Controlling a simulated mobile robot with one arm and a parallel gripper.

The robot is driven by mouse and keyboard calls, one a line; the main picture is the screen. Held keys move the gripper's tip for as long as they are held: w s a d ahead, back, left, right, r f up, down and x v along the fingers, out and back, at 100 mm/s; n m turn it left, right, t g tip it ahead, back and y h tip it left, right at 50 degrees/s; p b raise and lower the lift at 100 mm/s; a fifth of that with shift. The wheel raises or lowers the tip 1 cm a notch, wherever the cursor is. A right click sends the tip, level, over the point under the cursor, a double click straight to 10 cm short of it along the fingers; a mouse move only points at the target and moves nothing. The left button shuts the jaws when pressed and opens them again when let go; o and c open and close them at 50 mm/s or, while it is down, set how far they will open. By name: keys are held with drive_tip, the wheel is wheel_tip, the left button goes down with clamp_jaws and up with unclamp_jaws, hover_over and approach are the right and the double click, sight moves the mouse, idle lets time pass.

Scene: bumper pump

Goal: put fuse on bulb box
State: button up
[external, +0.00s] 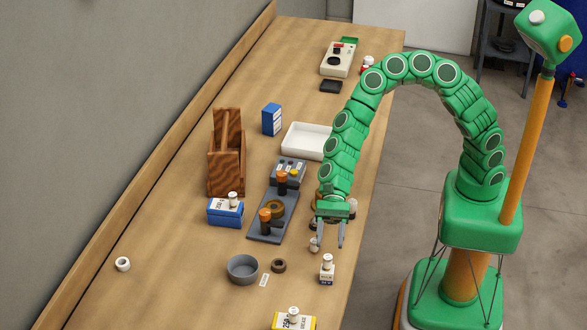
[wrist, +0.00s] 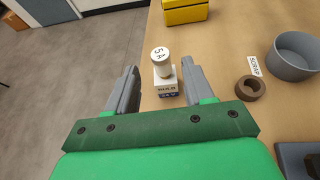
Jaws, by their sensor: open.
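A white fuse marked 5A (wrist: 160,55) stands upright on the small white bulb box (wrist: 167,87) in the wrist view. In the external view the fuse (external: 327,258) is at the top of the bulb box (external: 326,273), near the table's right edge. My gripper (external: 329,242) is open and empty. In the wrist view the fuse shows between the fingers of my gripper (wrist: 159,70); neither finger clearly touches it. The exact gap in depth is hard to tell.
A small pale item (external: 314,244) is close by the left finger. A brown ring (external: 278,265), a grey bowl (external: 243,268) and a small label (external: 264,280) lie to the left. A yellow box (external: 294,322) is nearer the camera. A dark fixture (external: 258,229) stands behind.

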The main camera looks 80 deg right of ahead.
drive_tip(key=v, duration=0.8)
drive_tip(key=shift+d, duration=0.25)
drive_tip(key=shift+w+r, duration=0.1)
drive_tip(key=shift+r, duration=0.05)
